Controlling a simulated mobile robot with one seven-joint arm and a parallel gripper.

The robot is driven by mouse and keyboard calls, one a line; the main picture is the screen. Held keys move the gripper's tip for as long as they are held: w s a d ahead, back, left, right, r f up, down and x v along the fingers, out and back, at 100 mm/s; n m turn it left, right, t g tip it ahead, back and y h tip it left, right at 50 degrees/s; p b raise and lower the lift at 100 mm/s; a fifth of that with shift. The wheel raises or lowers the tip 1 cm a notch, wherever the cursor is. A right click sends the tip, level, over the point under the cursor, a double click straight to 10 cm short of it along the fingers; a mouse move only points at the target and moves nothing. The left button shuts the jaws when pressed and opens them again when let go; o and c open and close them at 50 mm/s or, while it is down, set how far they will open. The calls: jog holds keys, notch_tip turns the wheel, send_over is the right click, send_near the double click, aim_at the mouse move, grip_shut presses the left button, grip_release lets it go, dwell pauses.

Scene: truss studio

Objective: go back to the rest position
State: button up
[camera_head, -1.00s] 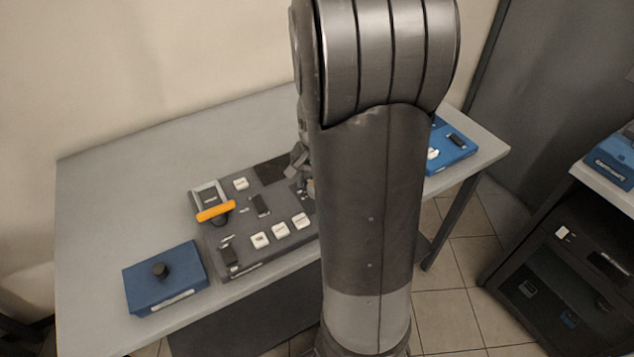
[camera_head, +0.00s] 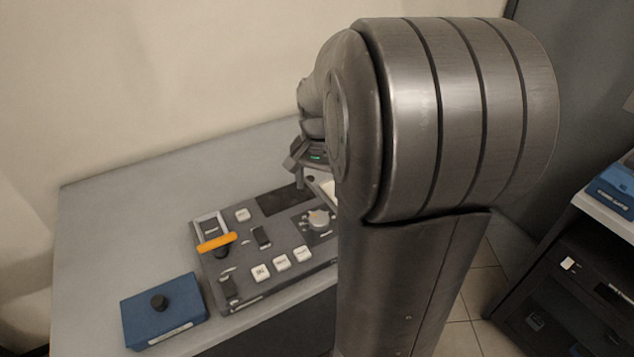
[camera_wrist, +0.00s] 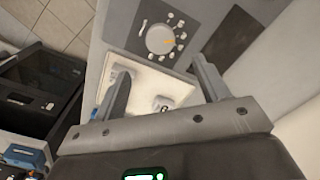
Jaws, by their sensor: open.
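My gripper shows in the wrist view (camera_wrist: 165,88) with its two fingers spread apart and nothing between them. Its fingers hang over a grey control panel, near a white plate with a light button (camera_wrist: 163,103) and a round dial (camera_wrist: 161,39). In the head view my gripper (camera_head: 303,178) is above the back right of the control panel (camera_head: 240,262), partly hidden by my arm. The panel carries the dial (camera_head: 318,219), several white buttons, black switches and an orange-handled lever (camera_head: 217,242). My arm hides the panel's right end.
A blue box with a black knob (camera_head: 164,312) stands on the grey table (camera_head: 100,230) left of the panel. The table's left and back are clear. A dark shelf unit (camera_head: 560,290) with a blue box (camera_head: 612,186) on top stands at the right.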

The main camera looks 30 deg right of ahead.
jog(key=s+a+r+n+t, duration=0.2)
jog(key=s+a+r+n, duration=0.2)
jog(key=s+a, duration=0.3)
jog(key=s+a+r+n+t, duration=0.3)
jog(key=s+a+r+n, duration=0.1)
jog(key=s+a, duration=0.3)
jog(key=shift+a+n+t, duration=0.3)
jog(key=shift+n, duration=0.6)
